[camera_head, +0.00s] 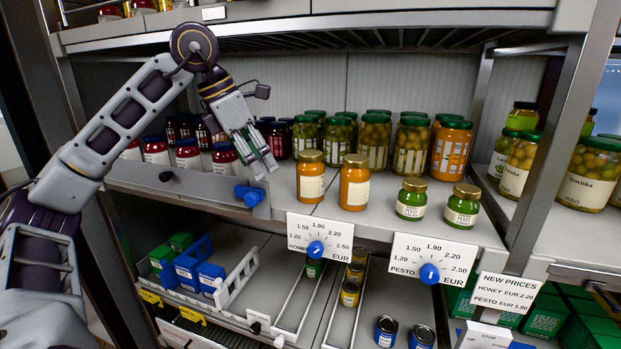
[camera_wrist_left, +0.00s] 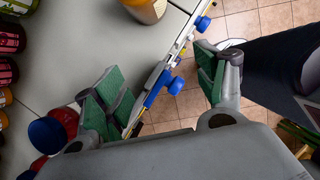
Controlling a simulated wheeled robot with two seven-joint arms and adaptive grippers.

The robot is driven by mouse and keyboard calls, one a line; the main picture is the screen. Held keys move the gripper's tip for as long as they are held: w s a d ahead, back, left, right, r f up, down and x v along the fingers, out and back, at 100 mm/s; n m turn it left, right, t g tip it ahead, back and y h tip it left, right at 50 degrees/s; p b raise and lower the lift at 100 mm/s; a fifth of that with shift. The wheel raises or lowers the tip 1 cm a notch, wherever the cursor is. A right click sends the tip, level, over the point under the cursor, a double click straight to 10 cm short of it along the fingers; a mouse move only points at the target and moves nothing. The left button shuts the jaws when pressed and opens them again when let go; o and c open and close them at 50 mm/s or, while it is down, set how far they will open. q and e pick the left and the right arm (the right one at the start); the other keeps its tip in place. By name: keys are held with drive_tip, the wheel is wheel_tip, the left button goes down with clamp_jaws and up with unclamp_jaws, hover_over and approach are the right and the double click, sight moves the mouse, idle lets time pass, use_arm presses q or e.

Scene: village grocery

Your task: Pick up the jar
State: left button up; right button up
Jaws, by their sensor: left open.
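Two amber honey jars with gold lids stand on the middle shelf, a left one (camera_head: 310,183) and a right one (camera_head: 354,188). Two small green pesto jars, a left one (camera_head: 411,205) and a right one (camera_head: 462,212), stand to their right near the shelf front. Which jar is meant cannot be told. My left gripper (camera_head: 262,170) is open and empty, left of the left honey jar and apart from it. In the left wrist view, its green-padded fingers (camera_wrist_left: 158,88) are spread over the shelf's front rail, and an amber jar (camera_wrist_left: 145,10) shows at the top edge.
Red jars with dark lids (camera_head: 188,154) stand behind and left of my gripper. Green-lidded jars (camera_head: 375,140) line the shelf behind. A front rail with a blue knob (camera_head: 250,196) and price dials (camera_head: 320,240) edge the shelf. Shelf space between honey and pesto jars is clear.

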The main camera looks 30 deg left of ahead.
sight(309, 153)
use_arm(q)
drive_tip(key=shift+w+d+p, duration=0.6)
drive_tip(key=shift+w+d, duration=0.4)
drive_tip(key=shift+w, duration=0.8)
drive_tip(key=shift+w+d+p, duration=0.55)
drive_tip(key=shift+w+d, duration=0.4)
drive_tip(key=shift+w, duration=0.85)
drive_tip(key=shift+w+d+p, duration=0.6)
drive_tip(key=shift+w+d, duration=0.4)
drive_tip(key=shift+w, duration=0.8)
drive_tip(key=shift+f, duration=0.15)
drive_tip(key=shift+p+x, duration=0.45)
drive_tip(key=shift+x, duration=1.95)
drive_tip(key=c, duration=1.2)
